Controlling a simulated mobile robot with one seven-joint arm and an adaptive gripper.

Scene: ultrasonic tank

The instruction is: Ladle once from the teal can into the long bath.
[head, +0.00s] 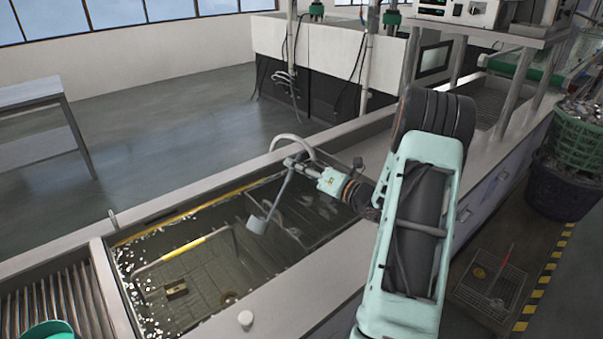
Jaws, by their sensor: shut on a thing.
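My gripper (297,163) is over the long bath (215,275), near its far right end. It is shut on the ladle (278,197), whose handle slants down and left from the fingers. The ladle's grey cup (256,224) hangs over the bath's liquid. I cannot tell whether the cup touches the surface or what is in it. The teal can (48,331) is at the bottom left corner beside the bath, cut off by the picture edge, so its contents are hidden.
A wire basket with a yellow-sleeved handle (184,249) sits in the bath. A ribbed drain rack (70,303) lies left of it. A white knob (245,318) is on the near rim. A curved pipe (293,142) rises at the far rim, close to my gripper.

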